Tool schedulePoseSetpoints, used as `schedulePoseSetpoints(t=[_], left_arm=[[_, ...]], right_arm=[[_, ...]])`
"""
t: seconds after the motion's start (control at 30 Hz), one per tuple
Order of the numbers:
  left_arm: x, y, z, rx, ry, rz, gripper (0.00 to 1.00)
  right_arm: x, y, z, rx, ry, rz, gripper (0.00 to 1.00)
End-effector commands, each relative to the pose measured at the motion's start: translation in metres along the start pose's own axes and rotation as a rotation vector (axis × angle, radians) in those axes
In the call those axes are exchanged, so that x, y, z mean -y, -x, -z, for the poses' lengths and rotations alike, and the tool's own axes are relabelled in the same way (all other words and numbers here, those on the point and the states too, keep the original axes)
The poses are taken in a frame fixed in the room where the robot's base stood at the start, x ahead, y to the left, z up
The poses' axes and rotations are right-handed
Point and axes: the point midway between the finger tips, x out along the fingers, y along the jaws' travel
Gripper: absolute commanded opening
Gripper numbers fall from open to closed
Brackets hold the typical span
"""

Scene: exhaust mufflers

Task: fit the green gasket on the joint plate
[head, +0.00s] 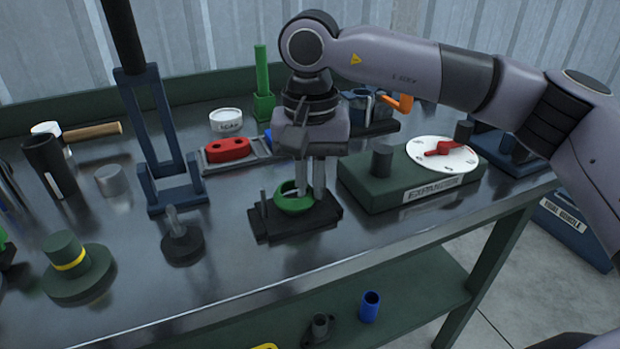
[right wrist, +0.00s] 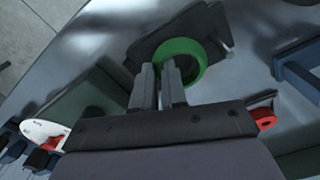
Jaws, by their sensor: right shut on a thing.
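The green gasket (head: 293,203) is a ring at the black joint plate (head: 290,226) near the table's front middle. A thin upright pin (head: 263,202) of the plate stands just left of the ring. My right gripper (head: 311,196) points down and is shut on the ring's right side. In the right wrist view the fingertips (right wrist: 159,75) grip the rim of the green gasket (right wrist: 193,47), with the joint plate (right wrist: 160,32) behind it. I cannot tell whether the ring touches the plate. My left gripper is not in view.
The green block with a white dial (head: 400,185) stands close to the right of the plate. A red part (head: 227,150) lies in a tray behind left. A dark stand (head: 182,240) is to the left. The table front is clear.

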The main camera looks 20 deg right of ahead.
Motion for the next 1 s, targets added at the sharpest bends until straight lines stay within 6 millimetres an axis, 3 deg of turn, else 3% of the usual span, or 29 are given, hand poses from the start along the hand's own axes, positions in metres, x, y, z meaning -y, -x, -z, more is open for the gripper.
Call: schedulePoseSetpoints(t=[0.2,0.23,0.3,0.83,1.0], left_arm=[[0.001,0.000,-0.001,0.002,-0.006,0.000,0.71],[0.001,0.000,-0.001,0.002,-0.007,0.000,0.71],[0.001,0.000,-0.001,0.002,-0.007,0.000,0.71],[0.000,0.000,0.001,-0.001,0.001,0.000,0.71],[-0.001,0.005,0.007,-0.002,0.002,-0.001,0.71]], right_arm=[[0.000,-0.004,-0.001,0.008,0.001,-0.006,0.00],[0.000,-0.004,-0.001,0.008,0.001,-0.006,0.22],[-0.001,-0.005,-0.001,0.009,0.001,-0.008,0.42],[0.000,-0.003,-0.001,0.005,0.001,-0.004,0.42],[0.000,0.008,0.000,0.003,0.001,-0.003,0.42]])
